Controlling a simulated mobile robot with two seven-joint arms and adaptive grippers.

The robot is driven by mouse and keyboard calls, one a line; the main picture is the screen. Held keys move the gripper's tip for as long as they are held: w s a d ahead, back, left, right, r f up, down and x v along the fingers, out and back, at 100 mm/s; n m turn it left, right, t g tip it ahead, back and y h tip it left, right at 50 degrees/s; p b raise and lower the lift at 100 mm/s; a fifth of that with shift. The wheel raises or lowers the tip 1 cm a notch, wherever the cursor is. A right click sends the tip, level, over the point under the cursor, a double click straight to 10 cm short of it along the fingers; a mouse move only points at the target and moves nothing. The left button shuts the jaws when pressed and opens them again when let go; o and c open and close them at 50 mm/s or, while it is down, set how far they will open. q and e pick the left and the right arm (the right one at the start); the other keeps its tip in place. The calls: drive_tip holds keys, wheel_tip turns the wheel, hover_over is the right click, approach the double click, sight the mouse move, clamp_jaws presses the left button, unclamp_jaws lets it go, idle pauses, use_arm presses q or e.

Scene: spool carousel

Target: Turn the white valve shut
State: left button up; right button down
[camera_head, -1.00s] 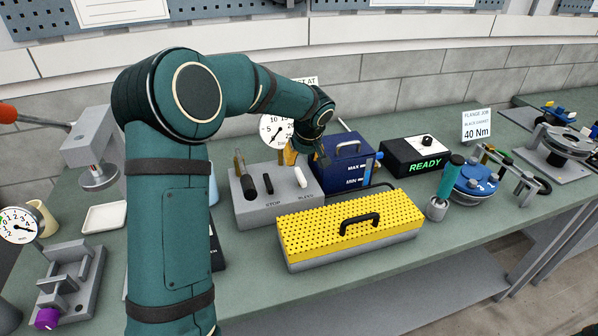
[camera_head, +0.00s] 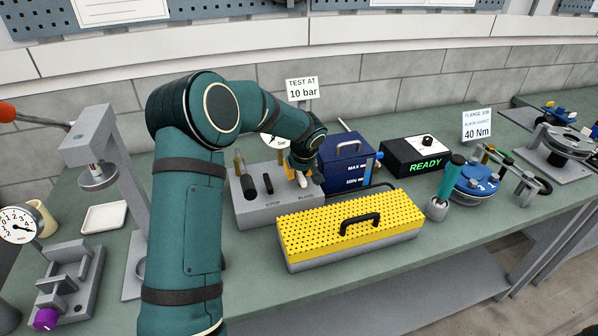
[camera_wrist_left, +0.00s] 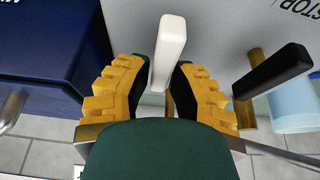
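The white valve lever (camera_head: 302,181) stands on the right part of a grey valve block (camera_head: 262,210), above the BLEED label. My left gripper (camera_head: 302,166) has yellow fingers and is right at this lever, covering part of it. In the left wrist view the white lever (camera_wrist_left: 169,50) reaches between the two yellow fingers of the gripper (camera_wrist_left: 166,90), with dark pads on either side. The fingers look open around it, with a narrow gap; contact is not clear. A black lever (camera_wrist_left: 272,72) is beside the right finger. My right gripper is not in view.
A blue pump box (camera_head: 345,165) stands close to the right of the gripper. A black READY box (camera_head: 418,157) stands farther right.

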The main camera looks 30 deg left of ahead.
use_arm(q)
clamp_jaws()
